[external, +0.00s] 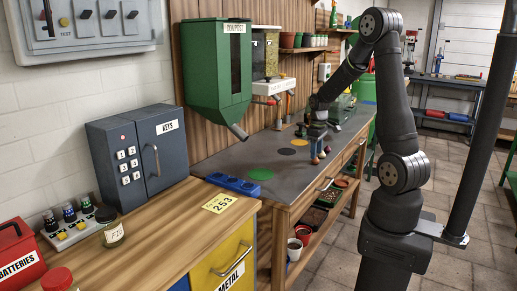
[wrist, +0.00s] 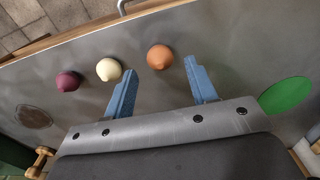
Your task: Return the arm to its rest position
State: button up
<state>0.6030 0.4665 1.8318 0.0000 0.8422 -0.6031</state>
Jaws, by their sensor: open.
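My arm bends down from its base on the right, and my gripper (external: 317,158) is low over the dark workbench top (external: 235,155). In the wrist view the two blue fingers of my gripper (wrist: 159,68) are spread apart with nothing held between them. An orange knob-shaped piece (wrist: 160,57) lies just past the fingertips, between their lines. A cream piece (wrist: 109,69) and a purple piece (wrist: 68,81) are to its left, apart from the fingers.
The green compost dispenser (external: 217,75) stands against the wall to the left. Shelves (external: 318,218) with pots are below the bench. A dark post (external: 480,125) stands right of my arm.

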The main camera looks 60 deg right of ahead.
jog(key=shift+r, duration=0.3)
